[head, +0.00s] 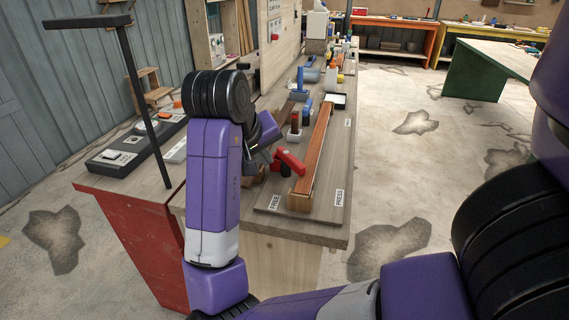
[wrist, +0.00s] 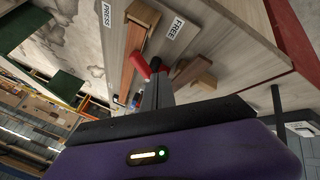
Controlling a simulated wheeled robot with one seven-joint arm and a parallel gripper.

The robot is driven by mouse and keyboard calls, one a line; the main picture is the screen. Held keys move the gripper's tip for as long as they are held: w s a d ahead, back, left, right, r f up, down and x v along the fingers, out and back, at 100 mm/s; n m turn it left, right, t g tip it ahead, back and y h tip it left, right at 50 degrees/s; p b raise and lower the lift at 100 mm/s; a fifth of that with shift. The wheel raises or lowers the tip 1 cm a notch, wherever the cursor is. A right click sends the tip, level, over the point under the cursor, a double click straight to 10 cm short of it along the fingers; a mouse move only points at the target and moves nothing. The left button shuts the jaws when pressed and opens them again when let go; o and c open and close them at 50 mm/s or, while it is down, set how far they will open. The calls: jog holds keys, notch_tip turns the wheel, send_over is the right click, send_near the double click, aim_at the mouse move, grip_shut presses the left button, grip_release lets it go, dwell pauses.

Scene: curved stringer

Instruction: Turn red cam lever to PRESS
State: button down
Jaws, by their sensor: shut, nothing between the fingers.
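The red cam lever (head: 291,161) sits at the near end of the bench, just left of the long reddish wooden strip (head: 313,150). A FREE label (head: 276,202) lies on the left of the strip's end and a PRESS label (head: 339,198) on the right. The lever lies on the FREE side of the strip. My gripper (wrist: 157,72) is shut and empty, its fingertips close beside the lever. Whether they touch it I cannot tell. In the head view my arm partly hides the fingers.
A wooden block (wrist: 195,80) stands near the fingers in the wrist view. Blue and other coloured tools stand farther back along the bench (head: 318,232). A black lamp-like stand (head: 140,90) rises at the left beside a dark panel (head: 120,157). Open floor lies right of the bench.

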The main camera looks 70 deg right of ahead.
aim_at(289, 164)
jog(key=b+x, duration=0.1)
jog(key=x, duration=0.8)
jog(key=shift+d+f+b, duration=0.2)
jog(key=shift+f+b, duration=0.1)
jog(key=shift+f, duration=0.05)
jog(key=shift+s+d, duration=0.7)
jog(key=shift+d, duration=0.3)
jog(key=shift+s+d, duration=0.5)
jog(key=shift+d, duration=0.15)
jog(key=shift+s+d+p, duration=0.1)
jog(key=shift+p, duration=0.3)
